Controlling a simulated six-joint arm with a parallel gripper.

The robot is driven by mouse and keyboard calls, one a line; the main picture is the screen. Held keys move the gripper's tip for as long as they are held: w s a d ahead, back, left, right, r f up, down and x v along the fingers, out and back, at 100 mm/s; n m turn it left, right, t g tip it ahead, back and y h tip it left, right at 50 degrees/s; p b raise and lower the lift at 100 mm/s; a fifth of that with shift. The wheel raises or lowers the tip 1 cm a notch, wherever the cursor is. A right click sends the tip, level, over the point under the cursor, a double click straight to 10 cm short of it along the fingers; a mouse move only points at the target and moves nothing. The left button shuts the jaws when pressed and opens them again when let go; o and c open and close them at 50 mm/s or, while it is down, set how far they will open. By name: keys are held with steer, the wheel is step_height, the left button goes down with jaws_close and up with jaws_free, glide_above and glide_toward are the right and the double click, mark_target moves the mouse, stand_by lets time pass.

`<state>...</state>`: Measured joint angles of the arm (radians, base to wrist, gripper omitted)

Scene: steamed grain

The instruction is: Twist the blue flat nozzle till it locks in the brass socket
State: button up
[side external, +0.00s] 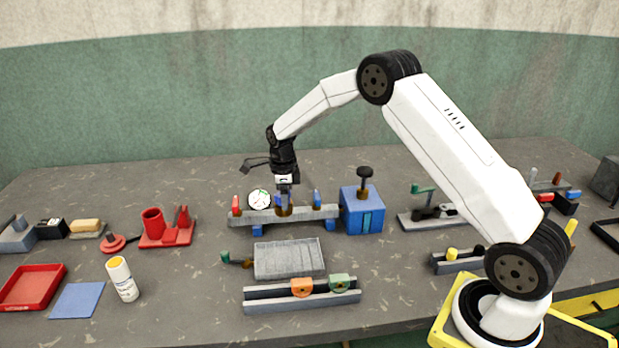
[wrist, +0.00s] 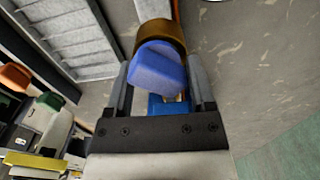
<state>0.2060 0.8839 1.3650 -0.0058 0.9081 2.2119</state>
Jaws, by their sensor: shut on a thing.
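The blue flat nozzle (wrist: 157,67) sits between the two fingers of my gripper (wrist: 160,72) in the wrist view. My gripper is shut on it. The brass socket (wrist: 163,33) is right at the far end of the nozzle, which appears to be in its mouth; how deep it sits and whether it is locked cannot be told. In the side view my gripper (side external: 284,196) points straight down over the brass socket (side external: 284,211), at the middle of a grey rail (side external: 245,216). The nozzle is mostly hidden there by the fingers.
A red piece (side external: 236,204) and a blue piece (side external: 317,199) stand on the rail on either side. A white dial (side external: 260,199) is close left of my gripper. A blue box (side external: 362,212) with a black knob stands right. A grey ribbed tray (side external: 288,259) lies in front.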

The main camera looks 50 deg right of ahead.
steer(key=shift+w+a+r, duration=0.2)
steer(key=shift+w+a, duration=0.1)
steer(key=shift+w, duration=0.15)
steer(key=m, duration=0.4)
steer(key=shift+m, duration=0.3)
steer(key=shift+s+m, duration=0.15)
steer(key=shift+m, duration=0.45)
steer(key=shift+f+m, duration=0.1)
steer(key=shift+m, duration=0.2)
steer(key=shift+s, duration=0.15)
